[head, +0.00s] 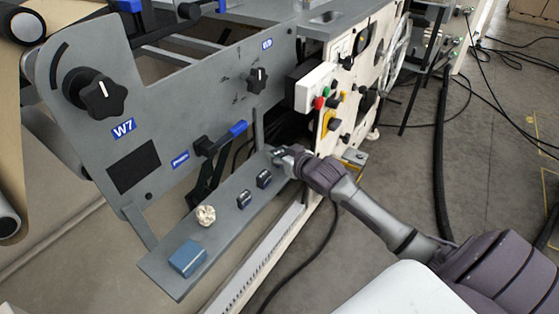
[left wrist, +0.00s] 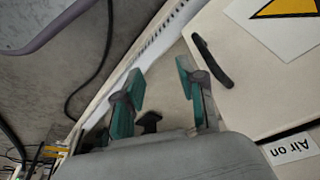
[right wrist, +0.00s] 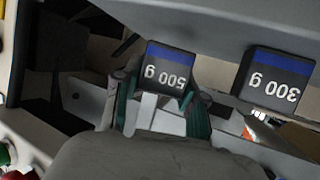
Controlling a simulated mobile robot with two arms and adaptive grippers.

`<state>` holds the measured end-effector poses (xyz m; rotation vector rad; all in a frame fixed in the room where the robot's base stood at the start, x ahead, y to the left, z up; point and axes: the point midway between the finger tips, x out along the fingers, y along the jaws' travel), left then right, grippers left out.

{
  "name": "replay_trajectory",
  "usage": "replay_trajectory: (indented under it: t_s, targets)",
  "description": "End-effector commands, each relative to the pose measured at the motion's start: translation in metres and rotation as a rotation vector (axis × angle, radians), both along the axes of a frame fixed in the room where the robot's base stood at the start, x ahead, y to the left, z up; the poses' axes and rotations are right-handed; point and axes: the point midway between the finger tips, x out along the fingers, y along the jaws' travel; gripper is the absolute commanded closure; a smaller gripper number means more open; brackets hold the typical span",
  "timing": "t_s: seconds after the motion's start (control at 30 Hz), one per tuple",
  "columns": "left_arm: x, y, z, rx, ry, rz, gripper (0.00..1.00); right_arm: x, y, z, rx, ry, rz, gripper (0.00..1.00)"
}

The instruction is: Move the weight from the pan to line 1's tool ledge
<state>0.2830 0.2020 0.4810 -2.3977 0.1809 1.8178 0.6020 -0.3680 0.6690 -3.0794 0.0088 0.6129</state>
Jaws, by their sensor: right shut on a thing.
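My right gripper (head: 279,153) is at the far end of a grey ledge (head: 230,222) below the W7 panel. In the right wrist view its fingers (right wrist: 165,105) are shut on a dark weight with a blue band, marked 500 g (right wrist: 167,68). The weight is mostly hidden in the head view. A similar 300 g weight (right wrist: 275,80) is to the right in the right wrist view. Two small dark weights (head: 244,199) (head: 263,179) stand on the ledge. My left gripper (left wrist: 160,85) is open and empty beside a pale cabinet. I cannot identify the pan.
A blue box (head: 187,258) and a crumpled pale ball (head: 206,215) lie on the ledge. A blue-ended lever (head: 225,138) juts above it. A panel with coloured buttons (head: 325,98) stands behind my right gripper. Cables run over the floor.

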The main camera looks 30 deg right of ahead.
Motion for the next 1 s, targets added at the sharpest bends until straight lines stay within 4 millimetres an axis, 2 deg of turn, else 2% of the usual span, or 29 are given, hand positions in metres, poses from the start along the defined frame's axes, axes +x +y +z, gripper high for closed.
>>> replay_trajectory:
  t_s: [0.1, 0.2, 0.47, 0.5, 0.63, 1.0]
  targets:
    - [-0.002, 0.001, 0.012, -0.001, -0.008, 0.001, 0.6, 0.0, 0.0, -0.011, -0.001, -0.005, 0.0, 1.0]
    - [-0.002, 0.001, 0.017, 0.0, -0.008, 0.001, 0.6, 0.001, 0.0, -0.013, -0.002, -0.007, 0.001, 1.0]
    - [-0.002, 0.001, 0.017, 0.0, -0.008, 0.001, 0.6, 0.0, 0.0, -0.013, -0.001, -0.006, 0.0, 1.0]
    - [-0.002, 0.001, 0.017, 0.0, -0.008, 0.001, 0.6, 0.0, 0.0, -0.016, -0.001, -0.001, 0.0, 0.57]
    - [-0.002, 0.001, 0.017, 0.0, -0.008, 0.001, 0.6, 0.0, 0.0, -0.016, -0.001, -0.001, 0.0, 0.36]
    - [-0.002, 0.001, 0.018, 0.0, -0.009, 0.002, 0.6, -0.001, 0.0, -0.014, -0.001, -0.001, 0.0, 0.34]
